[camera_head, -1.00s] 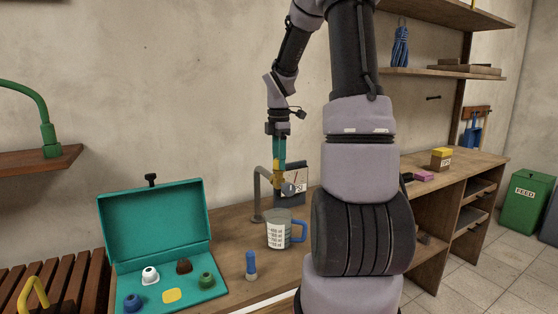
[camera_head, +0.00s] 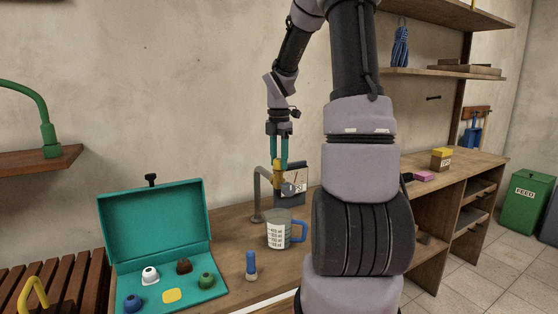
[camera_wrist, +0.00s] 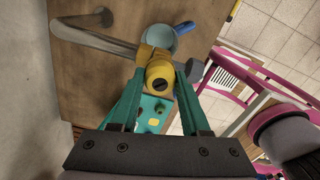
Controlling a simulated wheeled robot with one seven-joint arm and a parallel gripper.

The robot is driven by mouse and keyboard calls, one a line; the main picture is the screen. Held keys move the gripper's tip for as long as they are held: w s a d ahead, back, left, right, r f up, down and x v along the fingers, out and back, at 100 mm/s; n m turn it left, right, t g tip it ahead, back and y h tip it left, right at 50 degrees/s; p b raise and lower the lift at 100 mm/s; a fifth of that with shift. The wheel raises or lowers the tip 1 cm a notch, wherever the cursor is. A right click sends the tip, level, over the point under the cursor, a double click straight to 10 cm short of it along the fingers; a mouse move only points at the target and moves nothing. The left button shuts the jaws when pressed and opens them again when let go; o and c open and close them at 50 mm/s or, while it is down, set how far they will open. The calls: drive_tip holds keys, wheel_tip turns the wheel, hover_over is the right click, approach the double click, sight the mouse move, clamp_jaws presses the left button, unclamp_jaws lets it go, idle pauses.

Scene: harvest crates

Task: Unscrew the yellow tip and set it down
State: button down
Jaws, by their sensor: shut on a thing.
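The yellow tip (camera_head: 278,168) is at the end of a curved grey pipe (camera_head: 257,200) that rises from the workbench. In the wrist view the yellow tip (camera_wrist: 160,76) is a ringed cylinder with a dark opening facing the camera. My gripper (camera_head: 279,162) points down from above, with one green finger on each side of the tip. In the wrist view my gripper (camera_wrist: 160,85) is shut on it. The tip's lower joint with the pipe is partly hidden, so I cannot tell whether it is still threaded on.
An open teal case (camera_head: 155,232) holds white, brown, blue and green knob-like pieces and a yellow patch (camera_head: 172,295). A measuring mug (camera_head: 279,232) with a blue handle stands below the pipe. A blue-topped bottle (camera_head: 251,265) stands near the front edge. A dark gauge-like box (camera_head: 297,180) is behind.

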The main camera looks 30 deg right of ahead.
drive_tip(key=shift+n, duration=0.8)
drive_tip(key=shift+n, duration=0.9)
drive_tip(key=c, duration=0.6)
unclamp_jaws()
drive_tip(key=shift+m, duration=0.9)
